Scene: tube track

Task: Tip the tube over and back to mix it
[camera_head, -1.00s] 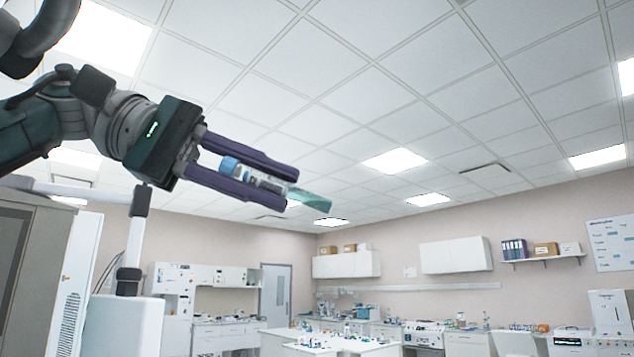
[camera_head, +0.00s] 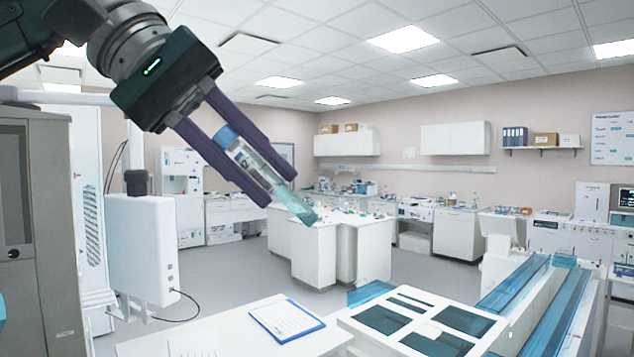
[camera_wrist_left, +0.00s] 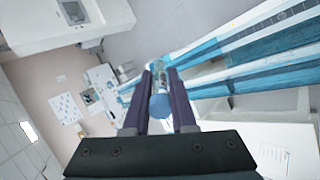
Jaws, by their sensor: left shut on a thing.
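The tube (camera_head: 258,168) has a blue cap, a printed label and a teal pointed lower end. My left gripper (camera_head: 279,193) is shut on the tube, with its purple fingers on both sides of it. The tube is tilted in the head view, cap toward the palm at upper left, teal end pointing down to the right. It is held in the air, clear of the benches. In the left wrist view the tube (camera_wrist_left: 159,90) shows between the fingers, its blue cap nearest the camera.
A blue clipboard (camera_head: 287,320) lies on the white bench at the front. Right of it is a white panel (camera_head: 421,321) with dark rectangular openings, then a track with blue rails (camera_head: 565,305). A grey cabinet (camera_head: 40,215) stands at left.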

